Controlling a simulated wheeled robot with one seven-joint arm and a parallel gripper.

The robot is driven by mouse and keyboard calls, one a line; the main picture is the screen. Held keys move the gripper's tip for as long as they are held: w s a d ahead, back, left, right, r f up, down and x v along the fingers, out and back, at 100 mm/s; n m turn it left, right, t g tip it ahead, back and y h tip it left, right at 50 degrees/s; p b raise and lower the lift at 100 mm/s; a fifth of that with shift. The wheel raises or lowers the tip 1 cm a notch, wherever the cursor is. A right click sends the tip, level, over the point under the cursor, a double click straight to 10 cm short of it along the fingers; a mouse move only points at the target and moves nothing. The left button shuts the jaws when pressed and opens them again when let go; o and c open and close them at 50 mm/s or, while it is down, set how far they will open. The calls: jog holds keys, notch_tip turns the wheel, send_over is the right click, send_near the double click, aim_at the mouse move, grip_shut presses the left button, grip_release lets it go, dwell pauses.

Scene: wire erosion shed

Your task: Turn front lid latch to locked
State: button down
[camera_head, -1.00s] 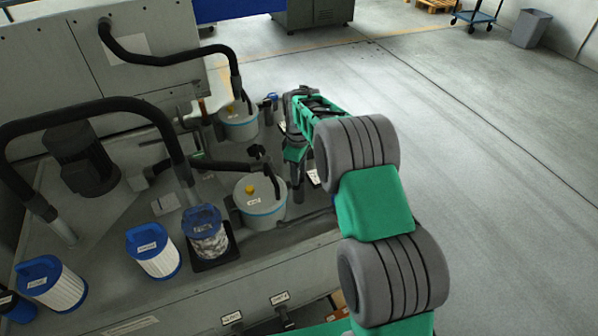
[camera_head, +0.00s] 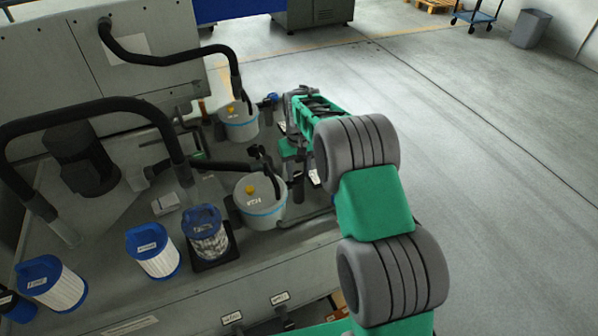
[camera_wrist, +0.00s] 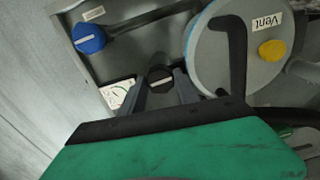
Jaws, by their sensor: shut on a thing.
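In the wrist view, my gripper (camera_wrist: 162,90) is shut on a small black knob (camera_wrist: 160,74) with a pale line across its top, close beside a round grey lid. I take this knob to be the front lid latch; no locked mark is readable. The lid (camera_wrist: 213,65) has a blue rim, a "Vent" label, a yellow cap (camera_wrist: 271,50) and a black bar across it. In the head view, my gripper (camera_head: 296,178) is at the right of the front canister (camera_head: 257,205), its fingertips mostly hidden.
A blue knob (camera_wrist: 88,38) and a small dial label (camera_wrist: 118,93) sit left of the black knob. A second canister (camera_head: 238,122) stands behind. Black hoses (camera_head: 90,105) arch over the bench. Several filters (camera_head: 153,250) stand at left. The floor at right is clear.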

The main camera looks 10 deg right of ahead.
aim_at(298, 175)
jog(key=shift+w+r+m, duration=0.1)
jog(key=shift+m, duration=0.5)
jog(key=c, duration=0.9)
grip_release()
notch_tip(298, 175, up, 8)
jog(key=shift+f, duration=0.15)
